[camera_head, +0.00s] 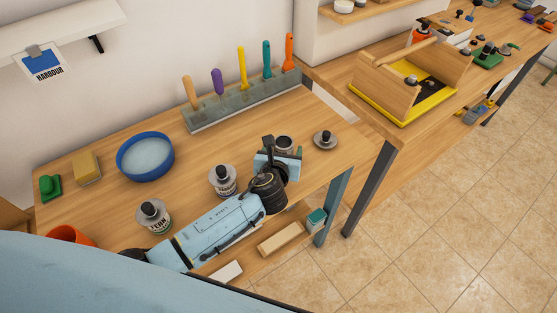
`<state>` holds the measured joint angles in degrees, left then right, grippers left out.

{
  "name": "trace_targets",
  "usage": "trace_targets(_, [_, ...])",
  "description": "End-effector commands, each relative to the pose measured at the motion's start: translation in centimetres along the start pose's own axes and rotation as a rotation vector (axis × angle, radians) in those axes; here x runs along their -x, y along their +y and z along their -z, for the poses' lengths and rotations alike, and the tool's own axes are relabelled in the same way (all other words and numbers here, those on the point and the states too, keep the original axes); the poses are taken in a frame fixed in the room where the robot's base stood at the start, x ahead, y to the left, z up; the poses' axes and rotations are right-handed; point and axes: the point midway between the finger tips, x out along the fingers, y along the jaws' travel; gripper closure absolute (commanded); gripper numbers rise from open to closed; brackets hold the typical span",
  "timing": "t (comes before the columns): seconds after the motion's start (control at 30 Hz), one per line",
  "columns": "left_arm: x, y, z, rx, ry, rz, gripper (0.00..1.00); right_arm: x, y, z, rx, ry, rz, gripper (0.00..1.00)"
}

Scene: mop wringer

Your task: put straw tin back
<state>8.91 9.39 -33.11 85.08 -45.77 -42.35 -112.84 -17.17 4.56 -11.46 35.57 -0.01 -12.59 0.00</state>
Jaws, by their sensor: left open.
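A grey tin with a black knob and a printed label (153,217) stands at the front left of the wooden bench. A similar labelled tin (223,181) stands right of it, behind my left arm. Their small labels are hard to read, so I cannot tell for sure which is the straw tin. A round grey lid with a black knob (325,141) lies just right. My right gripper is not in view.
A blue-rimmed bowl (146,156), yellow sponge (87,167) and green brush (50,186) sit at left. A rack (243,101) with several coloured handles stands along the wall. A wooden caddy on a yellow tray (404,105) is on the right bench. The bench middle is clear.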

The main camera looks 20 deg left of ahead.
Motion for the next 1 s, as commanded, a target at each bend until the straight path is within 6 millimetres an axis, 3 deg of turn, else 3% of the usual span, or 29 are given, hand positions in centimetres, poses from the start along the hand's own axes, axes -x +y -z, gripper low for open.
trace_targets(0.2, [4.9,0.0,-0.1,-0.001,0.001,0.002,0.31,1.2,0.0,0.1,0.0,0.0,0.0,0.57])
trace_targets(0.43, [8.6,0.0,-0.1,-0.001,0.0,0.001,0.31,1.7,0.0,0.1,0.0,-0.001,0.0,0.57])
trace_targets(0.6, [9.7,0.0,0.0,0.0,0.0,0.0,0.31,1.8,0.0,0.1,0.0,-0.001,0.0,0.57])
trace_targets(1.0, [9.8,0.0,0.0,0.0,0.0,0.0,0.31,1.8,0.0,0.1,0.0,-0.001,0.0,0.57])
